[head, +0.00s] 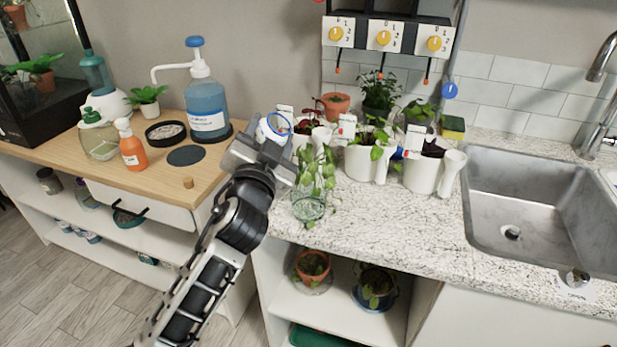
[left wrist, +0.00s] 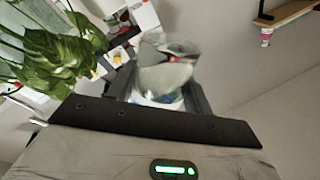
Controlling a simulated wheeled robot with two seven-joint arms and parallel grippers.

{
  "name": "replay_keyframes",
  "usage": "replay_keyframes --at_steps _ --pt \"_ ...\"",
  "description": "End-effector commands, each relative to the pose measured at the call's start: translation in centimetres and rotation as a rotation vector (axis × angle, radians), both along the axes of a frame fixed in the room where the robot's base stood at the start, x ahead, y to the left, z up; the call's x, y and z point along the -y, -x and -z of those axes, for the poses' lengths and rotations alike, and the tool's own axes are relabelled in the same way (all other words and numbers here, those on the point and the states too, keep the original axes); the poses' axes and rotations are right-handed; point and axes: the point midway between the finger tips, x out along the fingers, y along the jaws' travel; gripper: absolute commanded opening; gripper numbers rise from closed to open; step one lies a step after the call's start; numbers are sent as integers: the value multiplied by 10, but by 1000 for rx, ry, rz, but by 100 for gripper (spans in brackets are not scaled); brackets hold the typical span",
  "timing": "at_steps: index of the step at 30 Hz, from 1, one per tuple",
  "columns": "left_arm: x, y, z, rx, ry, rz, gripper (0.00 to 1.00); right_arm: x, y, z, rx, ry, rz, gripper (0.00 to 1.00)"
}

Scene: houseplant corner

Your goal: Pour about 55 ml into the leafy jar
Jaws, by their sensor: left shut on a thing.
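The leafy jar (head: 308,210) is clear glass with trailing green stems, standing on the granite counter near its left front edge. My left gripper (head: 262,147) is just left of and above the jar's leaves, shut on a small clear cup (head: 274,126) with a blue band. The cup also shows between the fingers in the left wrist view (left wrist: 166,72); it looks tilted, and how much it holds cannot be told. Big green leaves (left wrist: 55,60) hang at the left of that view. My right gripper is not in view.
White pots (head: 361,163) with plants stand behind and right of the jar; the sink (head: 540,205) is further right. Dial dispensers (head: 384,36) hang above.

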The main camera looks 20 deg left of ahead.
Motion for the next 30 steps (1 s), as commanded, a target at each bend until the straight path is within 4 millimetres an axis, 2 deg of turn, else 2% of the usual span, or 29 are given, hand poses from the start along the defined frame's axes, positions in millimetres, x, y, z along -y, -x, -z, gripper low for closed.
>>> replay_keyframes --at_steps 4,15,21,30 --pt "0 0 7 4 -84 1 23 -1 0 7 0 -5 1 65" --pt "-1 0 16 11 -292 1 23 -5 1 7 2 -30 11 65" --pt "-2 0 6 15 -403 0 23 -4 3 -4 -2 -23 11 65" --pt "-2 0 -3 20 -569 -1 23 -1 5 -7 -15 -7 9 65"
